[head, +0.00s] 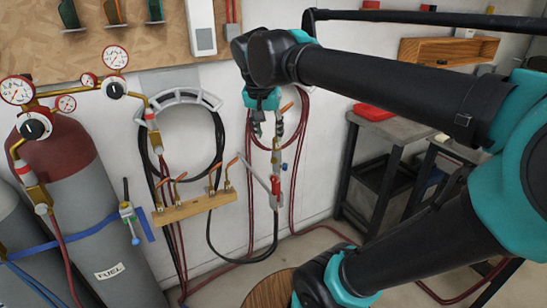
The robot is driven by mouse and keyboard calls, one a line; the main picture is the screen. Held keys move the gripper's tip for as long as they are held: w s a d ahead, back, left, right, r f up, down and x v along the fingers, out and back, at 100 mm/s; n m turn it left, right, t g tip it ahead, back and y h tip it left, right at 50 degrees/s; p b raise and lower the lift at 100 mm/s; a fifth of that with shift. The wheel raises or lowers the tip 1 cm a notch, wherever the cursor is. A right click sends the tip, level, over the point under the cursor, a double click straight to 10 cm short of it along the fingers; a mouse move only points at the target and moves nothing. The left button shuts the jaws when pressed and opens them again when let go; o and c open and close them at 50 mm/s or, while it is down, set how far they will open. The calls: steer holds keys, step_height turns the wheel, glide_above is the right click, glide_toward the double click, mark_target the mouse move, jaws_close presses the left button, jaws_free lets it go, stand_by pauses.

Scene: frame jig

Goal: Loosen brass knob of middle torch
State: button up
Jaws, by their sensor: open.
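My gripper (268,130) hangs down from the teal wrist in the head view, with its fingers apart. It is in front of the wall, to the right of the coiled black hose. Just below and right of the fingers hangs a slim upright torch-like tool (276,157) with a brass-coloured upper part, a small blue knob and a red part lower down. I cannot tell whether the fingers touch it. Several small brass torches (184,190) with copper tips stand in a wooden rack (195,208) to the left. Which torch is the middle one, and its brass knob, are too small to tell.
A fuel cylinder (95,235) with brass regulators and gauges (115,58) stands at the left. A hose hanger (180,97) is on the wall. Red hoses (297,160) hang behind my gripper. A dark cart (385,150) stands at the right. My arm covers much of the right side.

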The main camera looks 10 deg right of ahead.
mark_target(274, 158)
steer(key=x, duration=1.2)
steer(key=shift+f, duration=0.15)
steer(key=shift+c, duration=0.5)
jaws_close()
